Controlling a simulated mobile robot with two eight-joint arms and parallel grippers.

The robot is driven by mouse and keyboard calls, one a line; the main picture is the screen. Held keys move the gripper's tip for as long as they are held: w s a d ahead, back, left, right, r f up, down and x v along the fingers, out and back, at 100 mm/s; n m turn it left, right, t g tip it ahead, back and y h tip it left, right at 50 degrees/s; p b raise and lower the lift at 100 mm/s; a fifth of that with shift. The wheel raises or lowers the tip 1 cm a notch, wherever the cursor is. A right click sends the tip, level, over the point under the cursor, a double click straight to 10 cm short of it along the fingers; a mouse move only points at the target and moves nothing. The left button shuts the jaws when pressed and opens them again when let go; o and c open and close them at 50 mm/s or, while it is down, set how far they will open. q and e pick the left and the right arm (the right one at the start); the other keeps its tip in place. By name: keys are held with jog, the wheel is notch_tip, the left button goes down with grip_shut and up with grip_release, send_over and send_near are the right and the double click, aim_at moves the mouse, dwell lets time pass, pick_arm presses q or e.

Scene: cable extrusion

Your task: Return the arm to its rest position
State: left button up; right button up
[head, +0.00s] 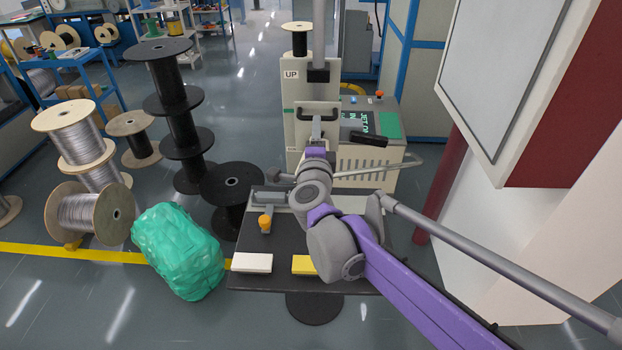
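My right arm, purple and grey, comes in from the lower right and reaches over the black table (250,222) toward the cream machine (297,110) marked "UP". My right gripper (317,128) is at the far end of the arm, in front of the machine's dark handle (318,107). It is small and partly covered by my wrist, so I cannot tell whether its fingers are open or touch the machine. My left arm and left gripper are not in view.
A white block (252,263), a yellow block (304,265) and an orange-topped piece (265,223) are on the table. A green bag (178,250), wire spools (90,212) and black reels (180,125) stand at left. A white panel (505,65) stands close at right.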

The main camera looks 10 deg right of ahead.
jog(key=shift+s+a, duration=0.15)
jog(key=shift+s, duration=0.4)
jog(key=s+a+f+n+g+y, duration=0.5)
jog(key=s+f+n+y, duration=0.4)
jog(key=s+n, duration=0.55)
jog(key=s+d+f+n+g+h, duration=0.2)
jog(key=s+d+f+n+g, duration=0.1)
jog(key=s+f, duration=0.5)
jog(key=s+d+f+n+g+h, duration=0.2)
jog(key=s+d+f+n+g, duration=0.1)
jog(key=s+f, duration=0.5)
jog(key=shift+s+d+n+g, duration=0.2)
jog(key=shift+s+n+g, duration=0.25)
jog(key=shift+s, duration=0.55)
